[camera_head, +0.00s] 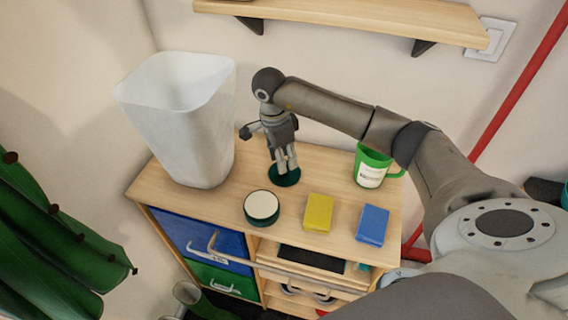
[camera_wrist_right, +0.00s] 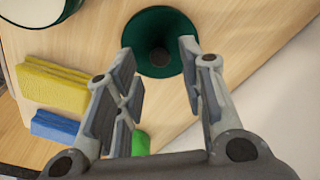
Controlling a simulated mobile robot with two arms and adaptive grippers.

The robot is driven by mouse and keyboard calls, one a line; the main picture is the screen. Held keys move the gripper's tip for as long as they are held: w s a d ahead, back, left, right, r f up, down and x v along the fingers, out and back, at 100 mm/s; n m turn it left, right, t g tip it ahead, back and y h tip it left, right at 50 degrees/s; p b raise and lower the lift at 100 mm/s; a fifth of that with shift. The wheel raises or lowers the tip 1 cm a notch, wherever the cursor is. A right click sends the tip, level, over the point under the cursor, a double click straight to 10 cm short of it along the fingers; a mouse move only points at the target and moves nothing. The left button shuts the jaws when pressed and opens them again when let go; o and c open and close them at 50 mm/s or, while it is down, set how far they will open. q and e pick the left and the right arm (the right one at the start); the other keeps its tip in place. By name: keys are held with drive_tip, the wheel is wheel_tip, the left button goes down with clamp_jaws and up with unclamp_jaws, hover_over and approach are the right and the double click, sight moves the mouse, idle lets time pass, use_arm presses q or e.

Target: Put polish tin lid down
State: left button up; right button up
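The dark green polish tin lid (camera_head: 285,178) lies flat on the wooden cabinet top, behind and right of the open tin. My right gripper (camera_head: 285,168) points down right over the lid, its fingertips close to it. In the right wrist view the lid (camera_wrist_right: 158,30) shows just beyond the spread fingers (camera_wrist_right: 157,58), which overlap its left and right edges. The fingers are apart with nothing visible between them; I cannot tell whether they touch the lid. The open polish tin (camera_head: 262,207), green with a cream top, stands nearer the front edge. My left gripper is not in view.
A yellow sponge (camera_head: 318,213) and a blue sponge (camera_head: 372,225) lie right of the tin. A green mug (camera_head: 373,166) stands at the back right. A tall white bin (camera_head: 185,120) stands at the left. A shelf (camera_head: 350,18) hangs above on the wall.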

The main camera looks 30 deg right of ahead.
wheel_tip(320, 180, up, 9)
drive_tip(key=a+b, duration=0.1)
drive_tip(key=shift+w+r+b, duration=0.2)
drive_tip(key=shift+b, duration=0.1)
drive_tip(key=shift+s+a+f, duration=0.1)
drive_tip(key=shift+f, duration=0.05)
idle(0.4)
